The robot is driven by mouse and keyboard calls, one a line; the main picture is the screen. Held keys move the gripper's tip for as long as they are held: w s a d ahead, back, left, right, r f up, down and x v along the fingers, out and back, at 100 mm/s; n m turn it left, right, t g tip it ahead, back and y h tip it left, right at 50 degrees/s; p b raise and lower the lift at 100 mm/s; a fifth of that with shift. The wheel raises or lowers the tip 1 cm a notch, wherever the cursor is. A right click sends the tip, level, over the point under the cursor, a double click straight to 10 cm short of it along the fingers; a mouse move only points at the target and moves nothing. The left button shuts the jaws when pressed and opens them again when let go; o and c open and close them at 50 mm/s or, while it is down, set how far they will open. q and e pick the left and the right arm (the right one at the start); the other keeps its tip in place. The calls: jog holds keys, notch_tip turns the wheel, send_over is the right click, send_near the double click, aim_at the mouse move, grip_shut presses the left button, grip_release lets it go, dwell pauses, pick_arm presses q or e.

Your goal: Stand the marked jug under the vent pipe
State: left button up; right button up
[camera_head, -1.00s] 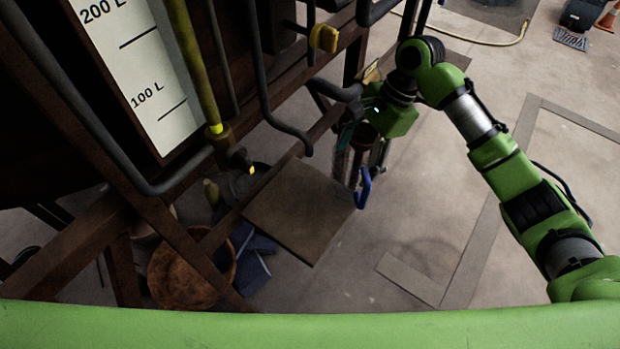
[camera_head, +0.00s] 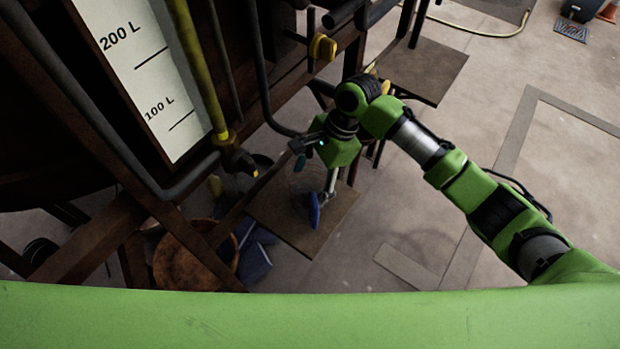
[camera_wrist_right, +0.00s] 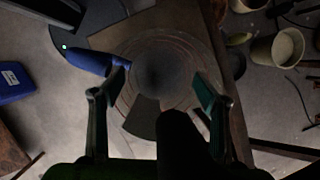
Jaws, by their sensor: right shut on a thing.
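My right gripper (camera_head: 318,180) is shut on the clear jug, whose blue handle (camera_head: 314,208) shows below the fingers in the head view. In the right wrist view the fingers (camera_wrist_right: 158,95) are on either side of the jug's round see-through body (camera_wrist_right: 155,62), with the blue handle (camera_wrist_right: 88,60) at the left.
A yellow pipe (camera_head: 200,70) ends in a fitting left of the jug. The vat's scale (camera_head: 145,65) and wooden frame fill the left. Pale buckets (camera_wrist_right: 278,52) stand right in the wrist view. Floor at right is open.

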jog(key=o, duration=1.1)
jog(key=shift+s+f, duration=0.1)
jog(key=shift+f, duration=0.05)
jog(key=shift+c, duration=0.2)
jog(key=o, duration=0.3)
jog(key=shift+o, duration=0.2)
jog(key=b+v, duration=0.2)
jog(key=v, duration=1)
jog(key=shift+b, duration=0.3)
